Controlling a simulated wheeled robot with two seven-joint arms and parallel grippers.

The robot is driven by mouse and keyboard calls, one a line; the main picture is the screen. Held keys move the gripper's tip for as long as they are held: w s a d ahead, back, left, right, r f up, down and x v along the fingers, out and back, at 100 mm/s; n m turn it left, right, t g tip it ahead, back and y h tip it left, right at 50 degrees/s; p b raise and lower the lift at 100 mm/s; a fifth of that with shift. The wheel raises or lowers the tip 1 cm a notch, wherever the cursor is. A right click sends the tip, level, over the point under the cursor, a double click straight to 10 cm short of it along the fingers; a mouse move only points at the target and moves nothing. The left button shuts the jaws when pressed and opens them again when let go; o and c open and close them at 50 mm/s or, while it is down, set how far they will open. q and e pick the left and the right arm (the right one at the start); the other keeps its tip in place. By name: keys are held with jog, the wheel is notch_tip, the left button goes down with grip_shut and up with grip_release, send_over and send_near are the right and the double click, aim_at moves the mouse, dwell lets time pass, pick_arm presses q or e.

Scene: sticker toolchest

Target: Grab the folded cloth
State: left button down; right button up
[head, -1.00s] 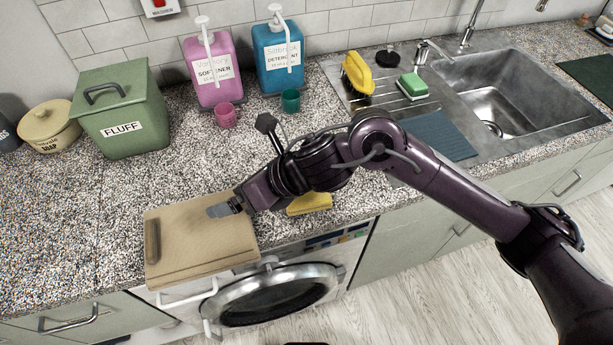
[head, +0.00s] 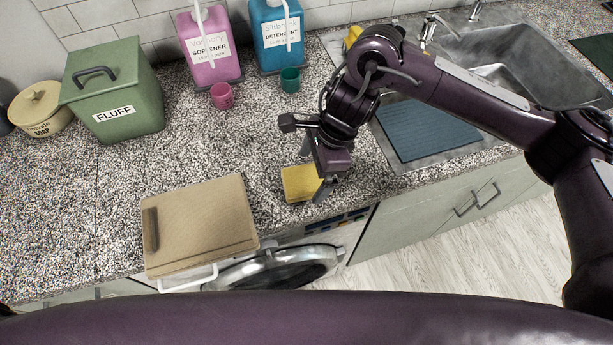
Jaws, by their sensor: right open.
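The folded cloth (head: 298,184) is a small yellow block-like bundle. It lies on the speckled counter near the front edge, right of the tan board. My right gripper (head: 324,178) is open and points down at the cloth's right side. One dark finger shows at the cloth's front right corner, and the wrist partly covers the space above and behind it. I cannot tell whether the fingers touch the cloth or whether part of it is between them. My left gripper is not in view.
A tan board (head: 200,225) with a dark handle lies left of the cloth. Pink (head: 222,96) and teal (head: 290,80) cups stand behind, before the softener (head: 209,48) and detergent (head: 278,38) bottles. A green FLUFF bin (head: 115,92) stands back left. A washer door (head: 275,268) is below.

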aim_at(308, 177)
jog(key=shift+p+x, duration=0.35)
jog(key=shift+x, duration=1.2)
jog(key=shift+c, duration=0.2)
jog(key=shift+w+a, duration=0.1)
jog(key=c, duration=1)
jog(key=shift+r, duration=0.15)
